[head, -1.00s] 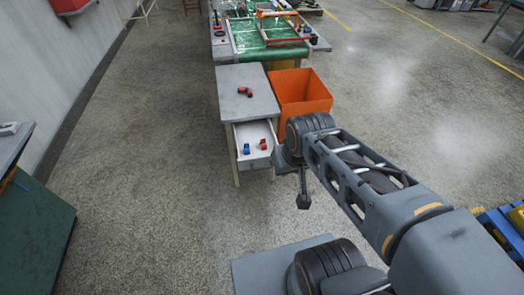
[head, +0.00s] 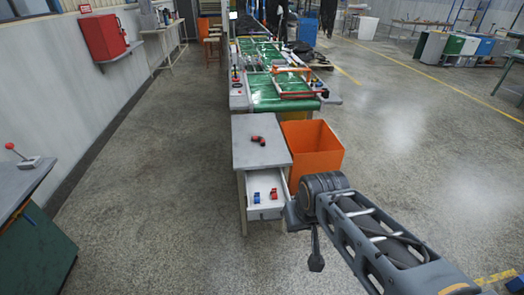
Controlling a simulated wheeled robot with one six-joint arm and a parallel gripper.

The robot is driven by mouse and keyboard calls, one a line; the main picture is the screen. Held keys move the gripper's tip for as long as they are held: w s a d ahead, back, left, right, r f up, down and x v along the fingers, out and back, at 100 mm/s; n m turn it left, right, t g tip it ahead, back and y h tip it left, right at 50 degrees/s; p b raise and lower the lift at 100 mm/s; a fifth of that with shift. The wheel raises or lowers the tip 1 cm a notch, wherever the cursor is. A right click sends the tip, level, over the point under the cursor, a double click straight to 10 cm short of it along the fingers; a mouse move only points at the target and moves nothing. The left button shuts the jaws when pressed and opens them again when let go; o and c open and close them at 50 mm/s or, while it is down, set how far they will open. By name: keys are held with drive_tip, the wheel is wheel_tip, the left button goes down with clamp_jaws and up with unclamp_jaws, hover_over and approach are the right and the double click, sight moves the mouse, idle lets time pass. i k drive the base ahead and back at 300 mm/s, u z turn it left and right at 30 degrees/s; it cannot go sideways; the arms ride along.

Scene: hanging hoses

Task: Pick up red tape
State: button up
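A small red item (head: 274,194), which looks like the red tape, lies in the open white drawer (head: 264,211) of a small grey table. A blue item (head: 256,197) of similar size lies just left of it. My gripper (head: 316,262) shows as a dark shape hanging below the end of my arm, right of the drawer and apart from it. Its fingers are too small and dark to tell open from shut.
The grey table (head: 250,152) has a red and black object (head: 258,140) on top. An orange bin (head: 318,158) stands against its right side. A green conveyor (head: 268,95) is behind. The floor to the left is clear.

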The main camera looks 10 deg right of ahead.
sight(274, 192)
drive_tip(key=u, duration=0.8)
drive_tip(key=k, duration=1.1)
drive_tip(key=u, duration=1.15)
drive_tip(key=i, duration=0.5)
drive_tip(key=z, duration=0.35)
drive_tip(key=i, duration=1.75)
drive_tip(key=z, duration=1.4)
drive_tip(key=i, duration=0.9)
drive_tip(key=z, duration=1.35)
drive_tip(key=i, duration=0.35)
drive_tip(key=z, duration=0.35)
